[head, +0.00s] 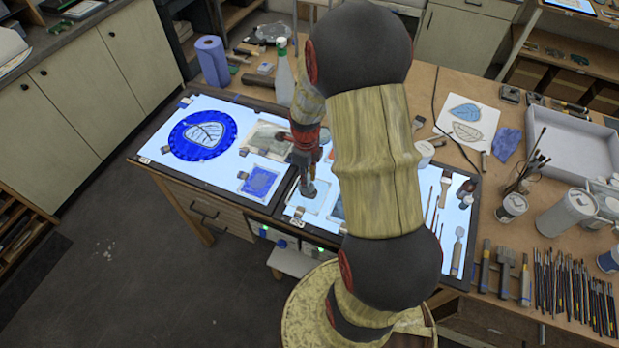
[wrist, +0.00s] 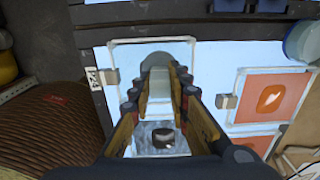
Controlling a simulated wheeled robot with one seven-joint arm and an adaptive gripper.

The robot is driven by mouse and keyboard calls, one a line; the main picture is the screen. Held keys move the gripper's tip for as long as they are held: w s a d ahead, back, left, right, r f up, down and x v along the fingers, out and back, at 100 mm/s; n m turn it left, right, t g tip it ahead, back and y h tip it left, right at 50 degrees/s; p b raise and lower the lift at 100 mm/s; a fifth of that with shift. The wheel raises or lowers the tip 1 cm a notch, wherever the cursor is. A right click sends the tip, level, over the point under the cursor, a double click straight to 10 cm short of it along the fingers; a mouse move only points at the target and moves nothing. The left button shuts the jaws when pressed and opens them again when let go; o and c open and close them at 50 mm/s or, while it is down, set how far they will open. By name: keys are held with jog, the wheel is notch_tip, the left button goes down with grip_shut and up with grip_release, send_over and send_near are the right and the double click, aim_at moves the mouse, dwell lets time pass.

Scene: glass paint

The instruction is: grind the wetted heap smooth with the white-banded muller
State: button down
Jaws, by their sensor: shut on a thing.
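My gripper (head: 307,160) points down over the light table's near panel, left of my arm in the head view. It is shut on a grey muller (head: 308,189), whose foot is at or just above a pale framed slab (head: 325,190). In the wrist view my gripper (wrist: 161,85) has its fingers on both sides of the muller (wrist: 160,84), which shows a pale band and a grey rounded end. A dark round lump (wrist: 163,137) shows between the fingers over a mottled grey patch. I cannot tell whether it is the heap. Contact with the slab is unclear.
A blue glass panel with a leaf (head: 204,134) lies on the left light panel. A spray bottle (head: 283,80) and blue paper roll (head: 212,62) stand behind. In the wrist view, a clipped orange pane (wrist: 268,97) lies right of the slab. Brushes (head: 575,290) crowd the right front.

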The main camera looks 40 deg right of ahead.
jog(key=shift+w+a, duration=0.15)
jog(key=shift+a, duration=0.5)
jog(key=shift+s+a+f, duration=0.15)
jog(key=shift+s+a, duration=0.1)
jog(key=shift+s, duration=0.2)
jog(key=shift+s+a+f, duration=0.1)
jog(key=shift+s+a, duration=0.1)
jog(key=shift+s, duration=0.2)
jog(key=shift+s+d, duration=0.15)
jog(key=shift+s, duration=0.45)
jog(key=shift+s+d, duration=0.15)
jog(key=shift+s, duration=0.45)
jog(key=shift+s+d, duration=0.1)
jog(key=shift+d, duration=0.75)
jog(key=shift+r, duration=0.1)
jog(key=shift+d+r+p, duration=0.1)
jog(key=shift+r+p, duration=1.8)
jog(key=shift+r, duration=0.7)
jog(key=shift+w+r, duration=0.1)
jog(key=shift+w, duration=0.1)
